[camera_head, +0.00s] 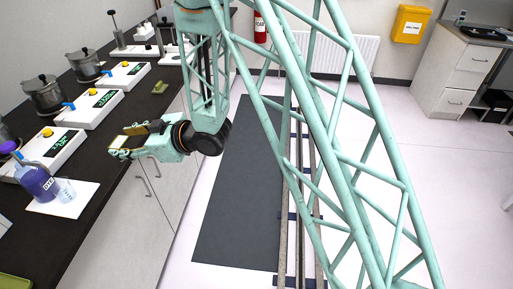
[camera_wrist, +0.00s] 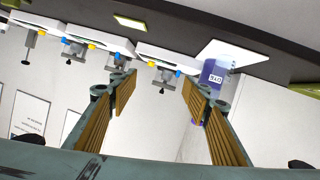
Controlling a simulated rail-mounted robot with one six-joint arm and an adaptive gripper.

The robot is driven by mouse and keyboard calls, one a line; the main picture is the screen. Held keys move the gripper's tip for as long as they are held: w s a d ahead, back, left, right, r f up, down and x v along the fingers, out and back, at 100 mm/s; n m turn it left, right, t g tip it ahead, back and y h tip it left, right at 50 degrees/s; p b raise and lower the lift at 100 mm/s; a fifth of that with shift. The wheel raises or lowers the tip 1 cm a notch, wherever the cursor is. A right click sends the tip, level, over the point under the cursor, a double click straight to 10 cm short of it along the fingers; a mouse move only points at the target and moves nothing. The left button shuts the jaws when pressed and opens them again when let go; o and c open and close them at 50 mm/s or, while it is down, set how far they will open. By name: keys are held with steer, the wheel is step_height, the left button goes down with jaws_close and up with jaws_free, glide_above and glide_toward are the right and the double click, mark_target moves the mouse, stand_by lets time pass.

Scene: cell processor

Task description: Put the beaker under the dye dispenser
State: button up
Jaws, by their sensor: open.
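The dye dispenser (camera_head: 36,182), a purple bottle with a dark purple top and a label, stands at the left on a white mat (camera_head: 72,207) on the dark counter. A small clear beaker (camera_head: 66,190) stands on that mat just right of the bottle; whether it sits under the spout I cannot tell. My gripper (camera_head: 122,143) is above the counter's front edge, right of and beyond them, apart from both. In the wrist view my gripper (camera_wrist: 157,90) is open and empty. The dispenser (camera_wrist: 212,76) shows there beyond the right finger; the beaker is not clear.
White devices with green displays (camera_head: 102,99) and steel pots (camera_head: 42,93) line the counter. A green tray (camera_head: 14,282) lies at the near left, and a small green item (camera_head: 160,87) lies farther back. The counter strip in front of the devices is mostly free.

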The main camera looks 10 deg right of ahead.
steer(key=w+d+r+m+t+h, duration=0.1)
steer(key=d+r+m+h, duration=0.15)
steer(key=d+r, duration=0.45)
steer(key=d+r+m+t+h, duration=0.1)
steer(key=d+r+h, duration=0.15)
steer(key=d, duration=0.85)
steer(key=w+d+r+m+t+h, duration=0.1)
steer(key=d+r+m+h, duration=0.15)
steer(key=d+r, duration=0.45)
steer(key=s+d+r+m+h, duration=0.25)
steer(key=s+d, duration=0.35)
steer(key=d, duration=0.5)
steer(key=s+d+r+m+g+h, duration=0.1)
steer(key=s+d+r+g+h, duration=0.1)
steer(key=s+d, duration=0.5)
steer(key=s+d+r+m+g+h, duration=0.15)
steer(key=s+d, duration=0.25)
steer(key=s, duration=0.6)
steer(key=s+d+m+g, duration=0.1)
steer(key=s+m+g, duration=0.1)
steer(key=s, duration=1.9)
steer(key=shift+s+d+r+m+y, duration=0.15)
steer(key=shift+s+r+m+y, duration=0.15)
steer(key=shift+m, duration=0.4)
steer(key=shift+w, duration=0.1)
